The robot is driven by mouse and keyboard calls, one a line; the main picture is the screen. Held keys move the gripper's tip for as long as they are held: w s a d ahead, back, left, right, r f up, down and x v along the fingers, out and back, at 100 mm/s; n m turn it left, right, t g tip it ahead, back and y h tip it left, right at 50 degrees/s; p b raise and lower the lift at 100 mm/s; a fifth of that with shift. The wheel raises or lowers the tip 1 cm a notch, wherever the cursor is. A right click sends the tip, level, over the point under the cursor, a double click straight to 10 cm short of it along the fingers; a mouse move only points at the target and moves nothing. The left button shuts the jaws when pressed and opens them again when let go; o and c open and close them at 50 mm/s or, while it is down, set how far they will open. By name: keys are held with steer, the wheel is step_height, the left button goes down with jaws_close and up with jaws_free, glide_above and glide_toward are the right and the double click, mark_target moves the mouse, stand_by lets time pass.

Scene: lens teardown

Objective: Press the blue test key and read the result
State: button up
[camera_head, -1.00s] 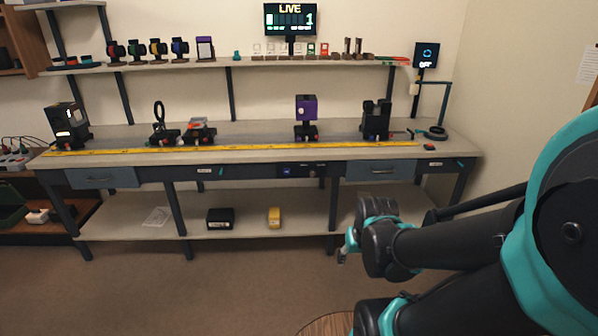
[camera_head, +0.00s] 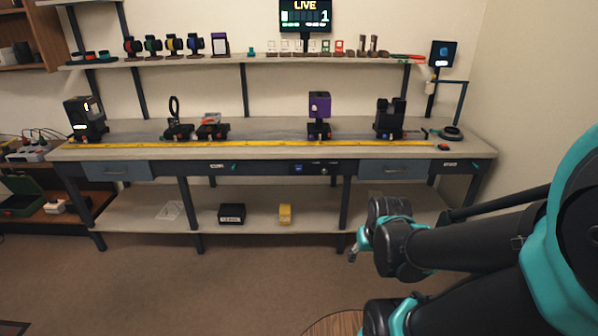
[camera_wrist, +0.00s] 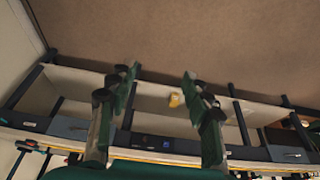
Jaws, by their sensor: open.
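The blue test key appears as a small blue square (camera_head: 298,168) on the dark panel in the bench's front edge. It also shows as a blue patch in the wrist view (camera_wrist: 140,140). The display (camera_head: 306,15) above the shelf reads LIVE with bars and a 1. My gripper (camera_head: 356,248) is low in front of the bench, right of the key and well apart from it. In the wrist view my gripper (camera_wrist: 158,82) has its fingers spread wide with nothing between them.
The bench (camera_head: 110,153) carries a yellow rail (camera_head: 260,144) with a purple-headed mount (camera_head: 319,112) and other optical mounts. A yellow block (camera_head: 285,214) and a black box (camera_head: 232,213) lie on the lower shelf. A small screen (camera_head: 443,53) stands at right. The floor before the bench is clear.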

jaws_close()
stand_by(1.4)
